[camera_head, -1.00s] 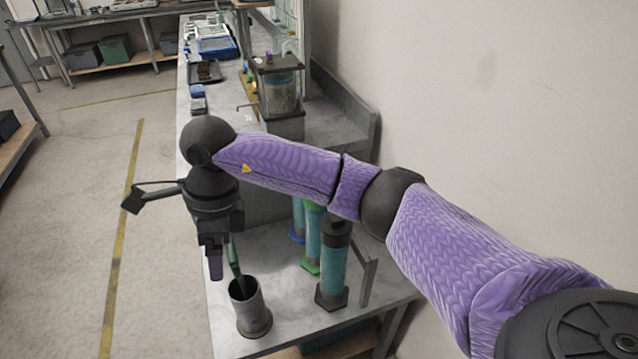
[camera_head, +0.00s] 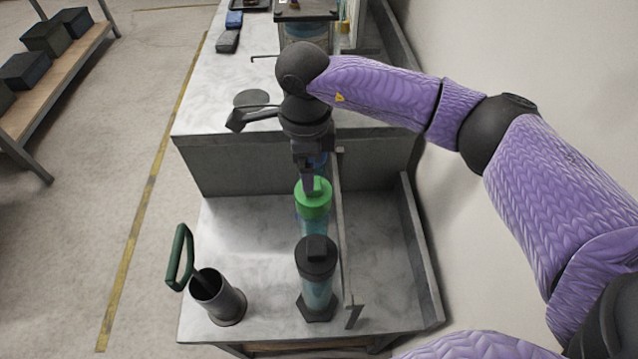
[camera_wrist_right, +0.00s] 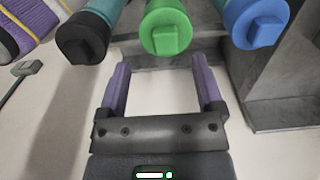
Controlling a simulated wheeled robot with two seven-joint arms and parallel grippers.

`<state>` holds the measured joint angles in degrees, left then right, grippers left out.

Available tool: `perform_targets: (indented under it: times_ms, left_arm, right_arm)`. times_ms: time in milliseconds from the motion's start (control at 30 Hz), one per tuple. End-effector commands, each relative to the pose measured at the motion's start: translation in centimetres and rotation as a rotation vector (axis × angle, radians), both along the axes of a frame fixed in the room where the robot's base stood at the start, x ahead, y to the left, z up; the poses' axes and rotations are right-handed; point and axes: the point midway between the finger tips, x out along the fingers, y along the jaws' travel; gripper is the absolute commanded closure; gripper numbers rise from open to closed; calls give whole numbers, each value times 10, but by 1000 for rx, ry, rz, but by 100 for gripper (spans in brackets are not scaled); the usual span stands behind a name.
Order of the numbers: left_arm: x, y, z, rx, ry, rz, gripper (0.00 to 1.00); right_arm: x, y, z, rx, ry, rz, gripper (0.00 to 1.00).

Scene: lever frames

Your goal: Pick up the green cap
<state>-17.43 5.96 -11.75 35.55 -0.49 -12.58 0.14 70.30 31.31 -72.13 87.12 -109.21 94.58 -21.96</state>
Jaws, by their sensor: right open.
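The green cap (camera_head: 314,204) tops a clear blue-tinted cylinder in the middle of a row on the bench. It also shows in the right wrist view (camera_wrist_right: 166,32), with a raised block on its face. My right gripper (camera_head: 307,184) is over the green cap in the head view and partly covers it. In the wrist view my right gripper (camera_wrist_right: 160,68) is open and empty, and the cap lies beyond the fingertips, roughly centred between them. Whether they touch it cannot be told. My left gripper is not in view.
A black-capped cylinder (camera_head: 317,258) stands nearer, and a blue cap (camera_wrist_right: 256,22) is on the other side. A thin upright rail (camera_head: 343,240) runs right of the row. A dark cup (camera_head: 222,302) holds a green-handled tool (camera_head: 179,258). Bare bench lies left of the row.

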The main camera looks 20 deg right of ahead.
Motion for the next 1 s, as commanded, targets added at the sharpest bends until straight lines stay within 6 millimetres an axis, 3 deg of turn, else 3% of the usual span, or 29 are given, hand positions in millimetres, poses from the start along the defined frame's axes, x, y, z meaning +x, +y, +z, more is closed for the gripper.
perform_targets:
  times_ms: [300, 500, 900, 1000]
  left_arm:
    - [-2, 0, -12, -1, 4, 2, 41]
    - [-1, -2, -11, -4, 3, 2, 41]
    - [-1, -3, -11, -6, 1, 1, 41]
    - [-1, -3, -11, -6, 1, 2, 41]
  right_arm:
    - [4, -4, -57, -1, 2, -1, 15]
    - [5, -3, -58, 0, -1, 0, 15]
    - [5, -4, -57, 0, -1, -1, 99]
    - [5, -4, -57, 0, -1, -1, 100]
